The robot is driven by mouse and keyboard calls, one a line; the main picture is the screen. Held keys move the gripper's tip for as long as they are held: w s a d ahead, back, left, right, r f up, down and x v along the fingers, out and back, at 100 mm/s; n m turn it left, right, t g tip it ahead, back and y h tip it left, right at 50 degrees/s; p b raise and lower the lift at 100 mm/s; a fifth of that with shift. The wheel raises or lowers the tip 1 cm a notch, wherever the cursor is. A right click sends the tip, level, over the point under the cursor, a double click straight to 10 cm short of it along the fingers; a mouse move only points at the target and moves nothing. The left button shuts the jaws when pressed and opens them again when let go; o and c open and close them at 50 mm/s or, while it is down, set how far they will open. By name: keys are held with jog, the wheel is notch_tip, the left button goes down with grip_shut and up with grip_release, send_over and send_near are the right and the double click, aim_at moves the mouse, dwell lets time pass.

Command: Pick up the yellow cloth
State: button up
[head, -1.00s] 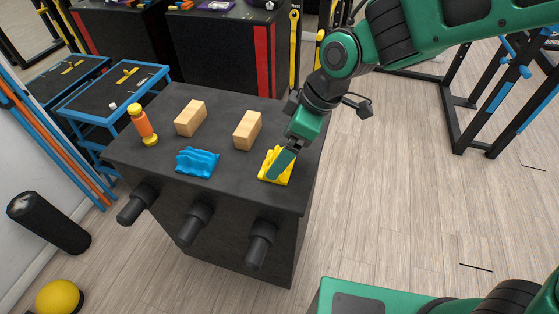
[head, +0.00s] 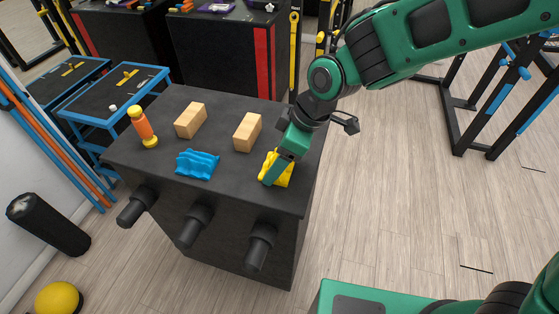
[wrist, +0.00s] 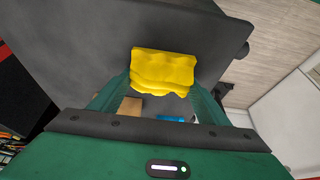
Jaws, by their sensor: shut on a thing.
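The yellow cloth (head: 284,173) is a crumpled, folded bundle near the right front edge of the dark table top. My gripper (head: 270,180) is over it, pointing down, with its green fingers partly hiding the cloth. In the wrist view the yellow cloth (wrist: 162,72) lies between the fingertips of my gripper (wrist: 163,82), which are shut on it from both sides. The cloth appears still at the table surface; I cannot tell whether it is lifted.
On the dark table (head: 230,187) are a blue cloth (head: 197,163), two wooden blocks (head: 247,132) (head: 190,120) and an orange-yellow dumbbell-shaped object (head: 143,127). Black pegs (head: 261,245) stick out from its front.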

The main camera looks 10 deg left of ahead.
aim_at(273, 161)
jog(key=shift+r, duration=0.55)
jog(key=r, duration=0.2)
jog(key=s+a+r, duration=0.1)
jog(key=r, duration=0.1)
jog(key=s+a+r, duration=0.6)
jog(key=s+a, duration=0.1)
jog(key=shift+a, duration=0.2)
jog(key=shift+s, duration=0.1)
jog(key=o, duration=0.6)
jog(key=c, duration=0.4)
jog(key=shift+o, duration=0.2)
